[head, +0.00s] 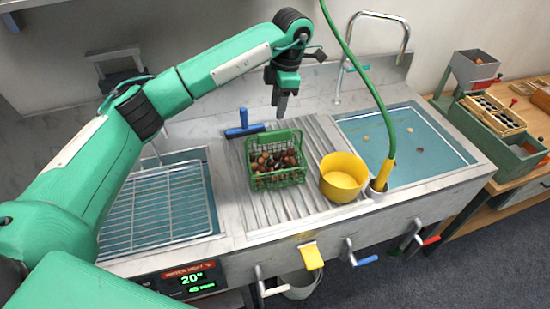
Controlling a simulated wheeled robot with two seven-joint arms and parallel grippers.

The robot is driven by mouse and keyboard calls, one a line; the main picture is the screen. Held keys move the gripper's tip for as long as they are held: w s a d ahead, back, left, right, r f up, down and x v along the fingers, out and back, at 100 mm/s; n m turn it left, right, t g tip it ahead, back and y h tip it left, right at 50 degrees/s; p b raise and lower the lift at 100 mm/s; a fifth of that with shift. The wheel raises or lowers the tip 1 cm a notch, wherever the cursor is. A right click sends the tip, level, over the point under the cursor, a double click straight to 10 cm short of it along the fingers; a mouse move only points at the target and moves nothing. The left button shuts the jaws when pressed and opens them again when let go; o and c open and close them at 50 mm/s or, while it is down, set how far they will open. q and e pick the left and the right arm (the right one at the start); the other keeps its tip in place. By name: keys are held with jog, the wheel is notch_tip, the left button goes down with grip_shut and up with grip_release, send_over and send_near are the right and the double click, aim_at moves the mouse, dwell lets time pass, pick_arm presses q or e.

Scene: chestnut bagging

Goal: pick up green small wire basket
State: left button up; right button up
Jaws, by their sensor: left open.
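The green small wire basket (276,179) stands on the ribbed drainboard between the two basins. It holds several brown chestnuts (272,160). My left gripper (282,110) hangs above and just behind the basket, pointing down. It is open, empty and apart from the basket. My right gripper does not show.
A yellow bowl (342,178) stands close to the basket's right. A blue-handled tool (244,130) lies behind it on the left. A wire rack (160,207) covers the left basin; the right basin (415,145) holds water. A green hose (366,80) arches down beside the bowl.

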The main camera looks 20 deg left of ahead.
aim_at(275, 131)
pick_arm(q)
jog(key=f, duration=0.3)
jog(key=f+p, duration=0.1)
jog(key=shift+s+a+f, duration=0.2)
jog(key=shift+a+f, duration=0.15)
jog(key=shift+f+p, duration=0.5)
jog(key=shift+p, duration=0.05)
notch_tip(275, 131, down, 3)
jog(key=shift+f+p, duration=0.15)
jog(key=shift+p, duration=0.8)
jog(key=shift+a+f, duration=0.1)
jog(key=shift+f, duration=0.45)
grip_shut()
jog(key=shift+r, duration=0.1)
